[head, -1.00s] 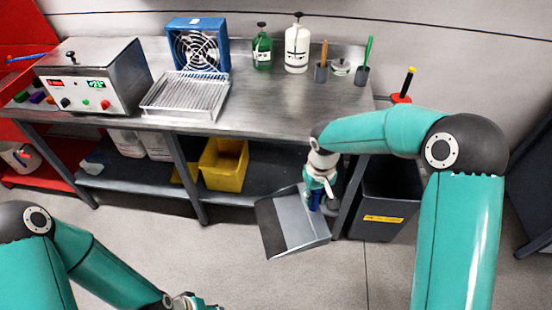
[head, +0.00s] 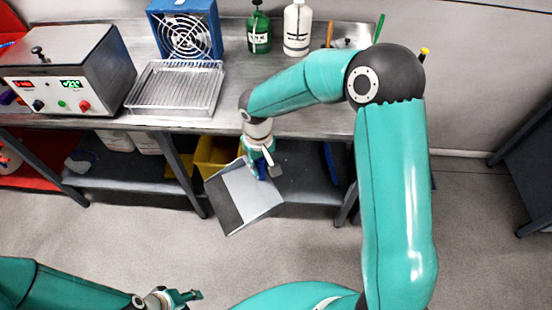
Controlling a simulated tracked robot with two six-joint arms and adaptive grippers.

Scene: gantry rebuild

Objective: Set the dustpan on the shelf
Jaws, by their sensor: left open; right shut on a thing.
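The grey dustpan (head: 240,197) is in the grip of my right gripper (head: 263,168), which is shut on it near its back edge. The pan is tilted and overlaps the front edge of the lower shelf (head: 302,172) in the head view. Its front lip points down and left, over the floor. I cannot tell whether it touches the shelf. The dark shelf runs under the steel bench. My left gripper (head: 184,298) is open and empty at the bottom of the view, away from the shelf.
A yellow bin (head: 213,154) stands on the shelf just behind the dustpan. A bench leg (head: 183,172) is to the left, another to the right. A blue item (head: 330,165) lies on the shelf near the right leg. The shelf between is mostly clear.

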